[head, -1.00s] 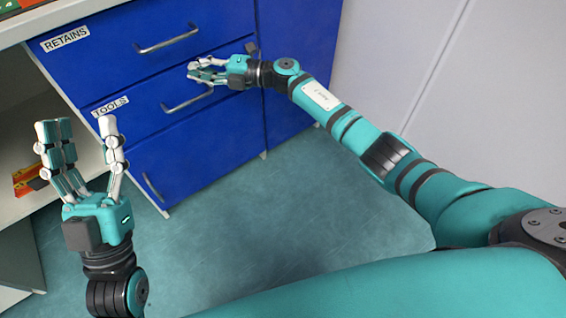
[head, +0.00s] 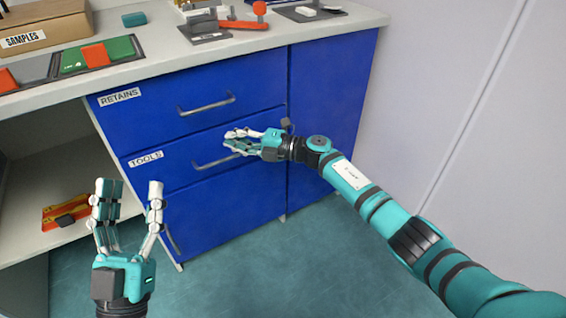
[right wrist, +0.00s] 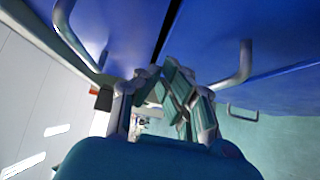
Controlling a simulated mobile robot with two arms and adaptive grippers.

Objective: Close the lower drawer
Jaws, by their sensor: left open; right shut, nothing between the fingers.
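The blue cabinet has an upper drawer labelled RETAINS (head: 145,96) and a lower drawer labelled TOOLS (head: 180,167). Both fronts look flush or nearly so in the head view; a small gap is hard to tell. The TOOLS drawer's bar handle (head: 215,163) shows just below my right gripper (head: 231,142). That gripper is shut and empty, in front of the TOOLS front's upper part; I cannot tell whether it touches. The right wrist view shows its fingers (right wrist: 168,100) near blue fronts and metal handles. My left gripper (head: 130,192) is open, empty and upright, left of the drawers.
Below TOOLS is another blue front with a handle (head: 173,241) at its left edge. The worktop (head: 200,66) bears a SAMPLES box (head: 40,28) and instruments. An open shelf (head: 50,185) lies left, a pale wall (head: 440,110) right. The floor (head: 260,270) in front is clear.

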